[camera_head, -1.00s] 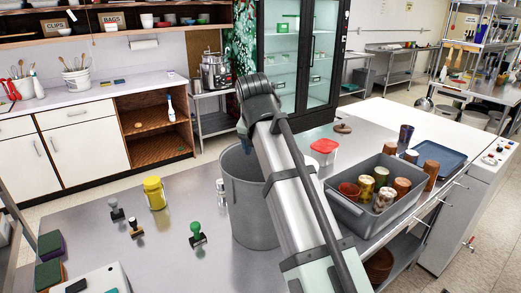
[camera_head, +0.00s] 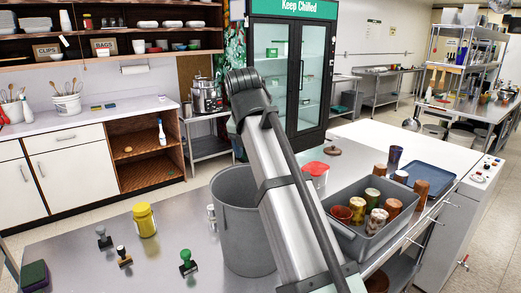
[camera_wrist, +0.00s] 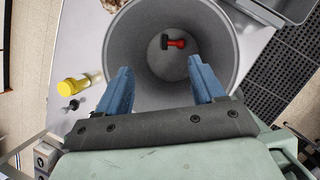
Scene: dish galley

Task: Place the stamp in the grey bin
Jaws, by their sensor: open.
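The grey bin (camera_head: 240,225) stands on the steel counter, partly behind my arm in the head view. In the wrist view I look down into the bin (camera_wrist: 221,45). A stamp with a red handle and dark head (camera_wrist: 174,43) lies on its side on the bin floor. My gripper (camera_wrist: 158,70) is open and empty above the bin, its blue fingers apart. Other stamps stand on the counter left of the bin: a green one (camera_head: 188,263), a brown one (camera_head: 123,257) and a grey one (camera_head: 104,238).
A yellow jar (camera_head: 145,220) and a small shaker (camera_head: 211,216) stand left of the bin. Right of it are a red-lidded tub (camera_head: 315,172), a grey crate of cups (camera_head: 345,240) and a blue tray (camera_head: 428,178). A dark green sponge (camera_head: 34,276) lies at the lower left.

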